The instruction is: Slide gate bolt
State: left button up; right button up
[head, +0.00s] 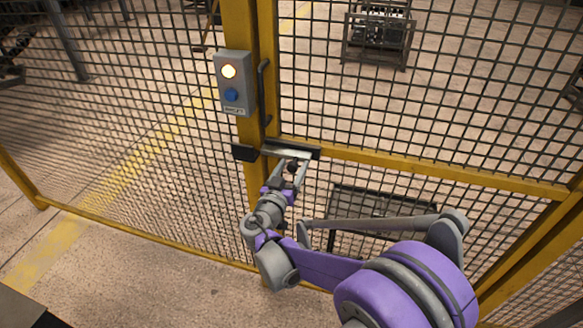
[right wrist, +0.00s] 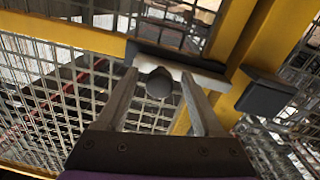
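The gate bolt is a pale metal bar (head: 284,152) in a dark housing (right wrist: 157,50), mounted on the yellow gate frame. Its round grey knob (right wrist: 160,83) faces my right gripper. A dark catch block (head: 245,153) sits on the post to the left in the head view; it also shows at the right in the right wrist view (right wrist: 264,96). A small gap appears between bar and catch. My right gripper (head: 291,170) is open, its fingers (right wrist: 159,76) on either side of the knob with space visible on both sides. My left gripper is out of view.
A grey control box (head: 233,83) with a lit lamp and blue button is on the post above. A dark vertical handle (head: 264,90) stands beside it. Wire mesh (head: 400,110) fills the fence and gate panels. Floor in front is clear (head: 170,270).

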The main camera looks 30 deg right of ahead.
jog(key=v, duration=1.1)
jog(key=shift+b, duration=0.3)
jog(key=shift+d, duration=0.15)
jog(key=s+d+f+n+g+y+p, duration=0.1)
jog(key=s+f+n+g+y+p, duration=0.35)
jog(key=s, duration=0.55)
jog(key=s+a+f+n+y, duration=0.3)
jog(key=s+a+y, duration=0.5)
jog(key=a+y, duration=0.1)
jog(key=shift+f+n+g, duration=0.35)
jog(key=shift+f+g, duration=0.05)
jog(key=shift+g, duration=0.05)
jog(key=shift+s+a+y, duration=0.25)
jog(key=shift+a+y, duration=0.2)
jog(key=shift+a, duration=0.05)
jog(key=shift+c, duration=0.2)
